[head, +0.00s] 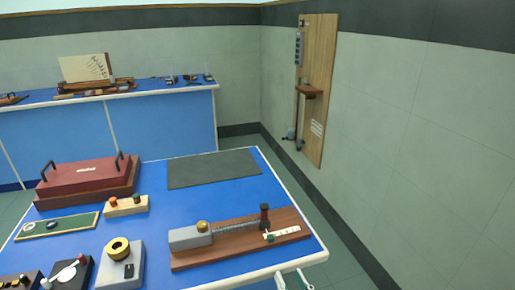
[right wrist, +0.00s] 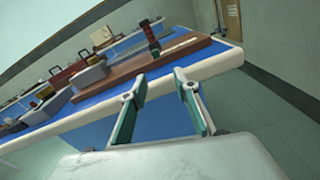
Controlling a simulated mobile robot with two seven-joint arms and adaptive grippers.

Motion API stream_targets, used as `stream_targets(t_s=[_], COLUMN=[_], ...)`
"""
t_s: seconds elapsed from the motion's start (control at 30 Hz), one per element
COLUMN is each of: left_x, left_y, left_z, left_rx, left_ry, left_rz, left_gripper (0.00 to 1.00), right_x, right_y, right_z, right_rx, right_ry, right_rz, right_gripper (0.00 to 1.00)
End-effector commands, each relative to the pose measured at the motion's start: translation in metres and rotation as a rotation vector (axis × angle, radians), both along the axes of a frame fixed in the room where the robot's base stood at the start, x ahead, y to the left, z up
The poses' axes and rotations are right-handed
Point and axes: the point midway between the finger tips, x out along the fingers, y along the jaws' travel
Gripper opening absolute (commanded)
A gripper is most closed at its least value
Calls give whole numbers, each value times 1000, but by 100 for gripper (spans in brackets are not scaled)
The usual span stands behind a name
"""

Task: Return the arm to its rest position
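My right gripper (right wrist: 160,88) is open in the right wrist view, its two green-padded fingers spread apart with nothing between them. It is in front of the near edge of the blue bench (right wrist: 95,113). In the head view only the tips of the right gripper (head: 293,280) show at the bottom edge, just off the bench's front right corner. My left gripper is in neither view.
The blue bench (head: 160,232) carries a wooden board with a spring device (head: 240,240), a dark red box (head: 85,172), a grey mat (head: 212,168) and a grey unit (head: 120,265). A second bench (head: 165,115) stands behind. A wooden panel (head: 316,90) is on the right wall.

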Motion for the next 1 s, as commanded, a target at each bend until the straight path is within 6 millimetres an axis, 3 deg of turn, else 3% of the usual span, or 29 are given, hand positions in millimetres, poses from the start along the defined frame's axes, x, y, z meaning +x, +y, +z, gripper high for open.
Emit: stream_targets(t_s=[0.3,0.6,0.8,1.0], left_x=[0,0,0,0], left_y=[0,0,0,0], left_z=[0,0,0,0], left_rx=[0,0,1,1], left_ry=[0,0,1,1], left_rz=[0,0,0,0], left_gripper=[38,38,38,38], right_x=[-49,-117,-144,-149], right_y=[-53,-92,-103,-105], right_z=[-96,-169,-189,-192], right_rx=[1047,2077,2467,2553], right_ry=[498,776,803,803], right_rz=[-258,-684,-877,-918], right_gripper=[31,31,31,31])
